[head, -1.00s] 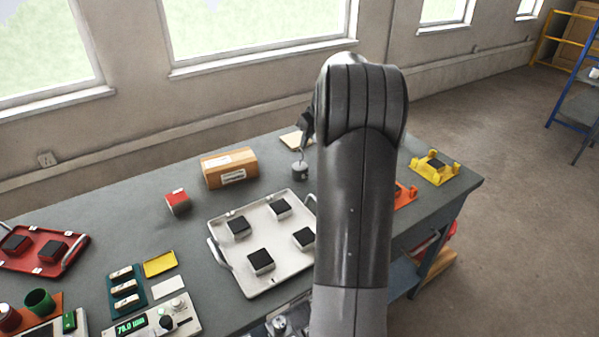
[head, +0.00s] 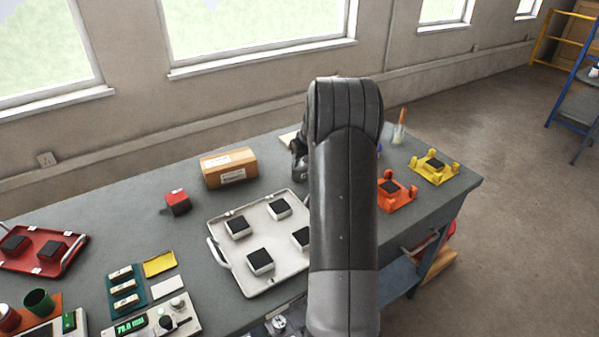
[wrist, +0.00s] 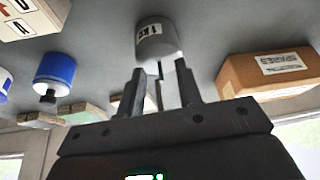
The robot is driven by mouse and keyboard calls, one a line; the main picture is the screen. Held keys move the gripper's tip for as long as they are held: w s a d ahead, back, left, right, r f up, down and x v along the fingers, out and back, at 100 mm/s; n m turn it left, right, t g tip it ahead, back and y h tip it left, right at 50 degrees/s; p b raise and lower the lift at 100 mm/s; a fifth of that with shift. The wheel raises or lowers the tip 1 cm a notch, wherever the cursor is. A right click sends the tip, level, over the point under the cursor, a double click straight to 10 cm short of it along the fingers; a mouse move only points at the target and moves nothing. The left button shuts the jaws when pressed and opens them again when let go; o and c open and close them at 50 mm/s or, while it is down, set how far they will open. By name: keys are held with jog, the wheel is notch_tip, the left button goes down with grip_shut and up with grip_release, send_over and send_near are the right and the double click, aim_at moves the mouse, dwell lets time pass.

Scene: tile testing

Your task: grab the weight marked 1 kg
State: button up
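The weight marked 1 KG (wrist: 156,42) is a grey cylinder with a white label, at the top middle of the wrist view. That view looks upside down. My gripper (wrist: 161,85) has its two fingers apart, on either side of the thin stem at the weight's top; I see no clear contact. In the head view my gripper (head: 298,152) is low over the table, partly behind my own arm. The weight is mostly hidden there.
A cardboard box (head: 229,168) stands left of my gripper, and it also shows in the wrist view (wrist: 268,72). A white tray (head: 228,278) with black-topped blocks lies in front. An orange fixture (head: 397,192) sits right of my arm.

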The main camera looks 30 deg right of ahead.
grip_shut()
dwell(1.3)
